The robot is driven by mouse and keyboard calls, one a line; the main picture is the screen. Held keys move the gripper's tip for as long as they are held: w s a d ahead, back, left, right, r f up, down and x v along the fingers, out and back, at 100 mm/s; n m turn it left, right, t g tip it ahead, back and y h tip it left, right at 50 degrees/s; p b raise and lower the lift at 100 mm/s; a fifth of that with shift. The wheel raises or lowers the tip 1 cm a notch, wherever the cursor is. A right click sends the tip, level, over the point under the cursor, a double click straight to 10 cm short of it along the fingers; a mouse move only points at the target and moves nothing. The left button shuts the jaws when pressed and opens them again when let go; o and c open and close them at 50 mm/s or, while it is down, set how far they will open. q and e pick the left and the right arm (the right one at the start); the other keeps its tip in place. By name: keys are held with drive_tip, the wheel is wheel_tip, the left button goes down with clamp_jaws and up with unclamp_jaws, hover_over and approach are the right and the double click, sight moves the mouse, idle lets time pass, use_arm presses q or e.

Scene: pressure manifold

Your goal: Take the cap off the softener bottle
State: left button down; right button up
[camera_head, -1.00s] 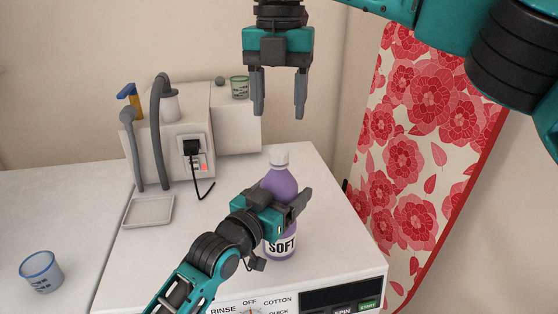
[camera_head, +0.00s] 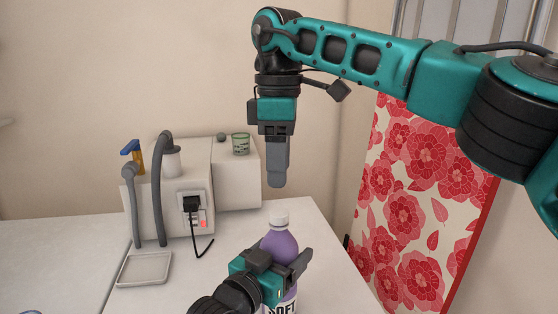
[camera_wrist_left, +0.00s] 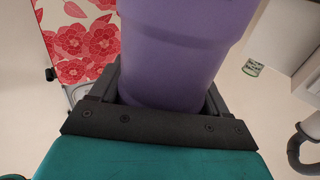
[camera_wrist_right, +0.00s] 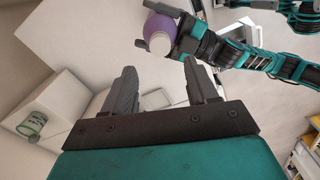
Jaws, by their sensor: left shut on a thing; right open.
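The softener bottle (camera_head: 278,244) is purple with a white cap (camera_head: 279,219) and stands upright on the white machine top. My left gripper (camera_head: 296,265) is shut around the bottle's body below the cap. The purple body fills the space between its fingers in the left wrist view (camera_wrist_left: 175,50). My right gripper (camera_head: 278,180) is above the cap, pointing down, open and empty, with a gap between fingertips and cap. In the right wrist view the cap (camera_wrist_right: 160,42) shows beyond the open fingers (camera_wrist_right: 160,75). The label is partly hidden by my left gripper.
A white box unit with a socket and black plug (camera_head: 192,204) stands behind left, with grey hoses (camera_head: 160,190). A shallow tray (camera_head: 144,268) lies at left.

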sight(279, 212)
drive_tip(key=shift+f+m, duration=0.1)
drive_tip(key=shift+m, duration=0.4)
drive_tip(key=shift+f, duration=3.9)
drive_tip(key=shift+c, duration=0.5)
